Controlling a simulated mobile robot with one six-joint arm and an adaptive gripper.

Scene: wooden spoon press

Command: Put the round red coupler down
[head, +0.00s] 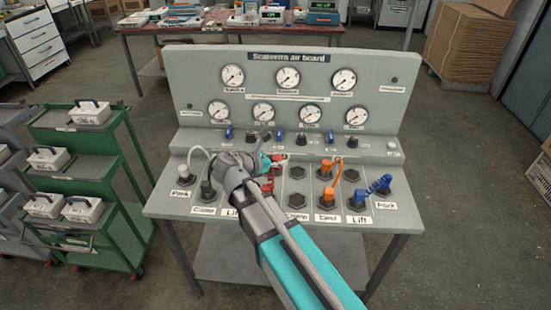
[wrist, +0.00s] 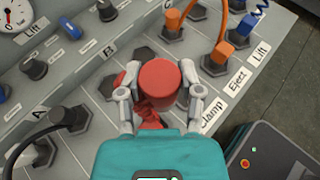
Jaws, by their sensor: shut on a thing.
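The round red coupler (wrist: 160,82) is between the two fingers of my gripper (wrist: 160,92) in the wrist view. Both fingers press its sides. Red hose (wrist: 150,120) shows just behind it, close to my gripper body. In the head view my gripper (head: 272,162) is over the middle of the sloped socket panel, and the coupler is mostly hidden there. Empty dark hexagonal sockets (wrist: 145,55) lie near the coupler in the wrist view. I cannot tell whether the coupler touches the panel.
Orange plugs (head: 325,196) joined by an orange hose and a blue coiled hose (head: 378,186) occupy sockets on the right. The gauge wall (head: 205,95) rises behind. A green cart (head: 85,170) stands left of the board.

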